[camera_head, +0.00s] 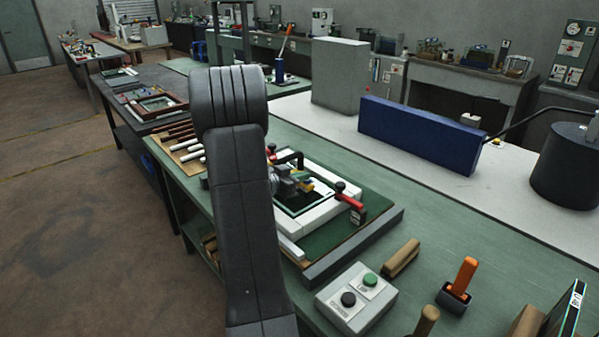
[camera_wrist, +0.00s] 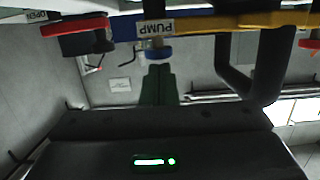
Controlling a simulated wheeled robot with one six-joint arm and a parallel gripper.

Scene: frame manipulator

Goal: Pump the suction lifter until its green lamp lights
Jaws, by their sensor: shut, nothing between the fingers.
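The suction lifter shows in the wrist view as a yellow bar (camera_wrist: 225,22) with a black handle (camera_wrist: 255,70) on the right. Its blue pump knob (camera_wrist: 158,54) hangs below a white PUMP label (camera_wrist: 156,29). My gripper (camera_wrist: 158,72) is shut and empty, its fingertips right at the blue knob; I cannot tell whether they touch it. In the head view the lifter (camera_head: 320,187) sits over the white frame (camera_head: 318,224), partly hidden by my arm. I cannot make out the lifter's lamp. The green light low in the wrist view is on a dark housing that looks like mine.
Red-handled clamps (camera_head: 347,190) stand at the frame; a red knob (camera_wrist: 75,25) is near an OPEN label at left in the wrist view. A button box (camera_head: 356,300), a brown block (camera_head: 401,258) and an orange-handled tool (camera_head: 461,279) lie in front.

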